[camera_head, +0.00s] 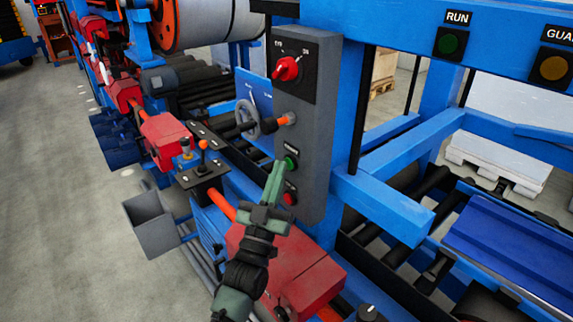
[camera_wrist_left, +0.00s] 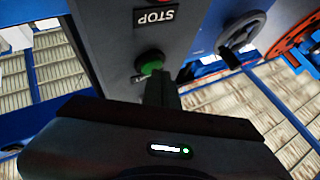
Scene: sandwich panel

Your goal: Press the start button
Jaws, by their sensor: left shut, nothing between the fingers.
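The green button (camera_head: 291,161) is on the front of a tall grey control box (camera_head: 316,130), below its middle. My left gripper (camera_head: 279,168) comes up from below, its fingers shut and empty, with the tips right beside the green button. In the left wrist view, which is upside down, the green button (camera_wrist_left: 151,63) shows just beyond the dark fingers (camera_wrist_left: 161,88). I cannot tell whether the tips touch it. A red button (camera_head: 290,198) sits lower on the box, with a STOP label (camera_wrist_left: 156,17) by it. My right gripper is not in view.
A red rotary switch (camera_head: 288,69) is at the top of the box, and an orange-tipped fitting (camera_head: 288,119) sticks out midway. A handwheel (camera_head: 247,117) and a joystick panel (camera_head: 203,170) stand left. Blue frame beams (camera_head: 385,203) are right. Grey floor is open at far left.

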